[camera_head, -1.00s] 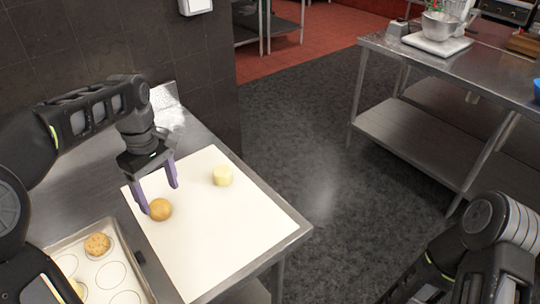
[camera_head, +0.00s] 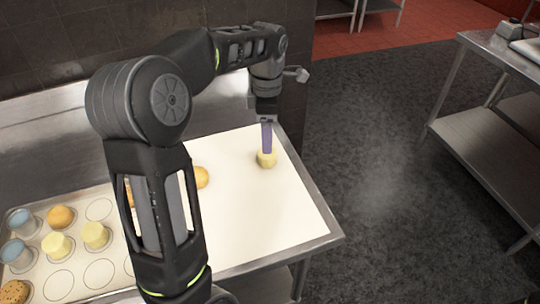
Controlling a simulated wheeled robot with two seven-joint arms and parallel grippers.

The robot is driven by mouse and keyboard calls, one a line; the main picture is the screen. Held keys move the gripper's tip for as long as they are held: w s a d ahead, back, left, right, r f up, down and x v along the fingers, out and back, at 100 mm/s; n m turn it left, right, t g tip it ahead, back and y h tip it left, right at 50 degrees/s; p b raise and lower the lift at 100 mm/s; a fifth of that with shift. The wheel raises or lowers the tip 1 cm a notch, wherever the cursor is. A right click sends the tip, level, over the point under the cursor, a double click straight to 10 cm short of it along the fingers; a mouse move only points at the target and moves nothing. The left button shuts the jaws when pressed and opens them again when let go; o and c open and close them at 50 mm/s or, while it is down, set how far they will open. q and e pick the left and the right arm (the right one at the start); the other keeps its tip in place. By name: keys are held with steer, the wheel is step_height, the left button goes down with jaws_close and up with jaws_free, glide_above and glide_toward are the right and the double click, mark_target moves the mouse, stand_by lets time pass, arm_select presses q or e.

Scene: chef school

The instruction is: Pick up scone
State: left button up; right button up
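A pale yellow, short round piece (camera_head: 267,160), which looks like the scone, sits on the white board (camera_head: 255,215) near its far edge. My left gripper (camera_head: 267,150) is right above and against it, pointing down. The purple fingers line up in the head view, so only one shows clearly. Its tip overlaps the top of the yellow piece, and I cannot tell whether the fingers are closed on it. The piece looks upright on the board. My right gripper is out of view.
A golden bun (camera_head: 202,177) lies on the board, partly behind my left arm. A baking tray (camera_head: 28,292) at left holds blue cups (camera_head: 21,222), pale yellow pieces (camera_head: 94,235), another golden bun (camera_head: 60,216) and a cookie (camera_head: 14,292).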

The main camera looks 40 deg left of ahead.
mark_target(267, 157)
arm_select(q)
steer(key=shift+f, duration=0.1)
steer(key=shift+f, duration=1.25)
steer(key=shift+f+p, duration=0.25)
steer(key=shift+p, duration=0.1)
step_height(267, 157, down, 5)
steer(key=shift+s+r+p, duration=0.1)
steer(key=shift+r+p, duration=0.05)
steer(key=shift+p, duration=0.4)
steer(key=shift+c, duration=0.3)
steer(key=c, duration=1.4)
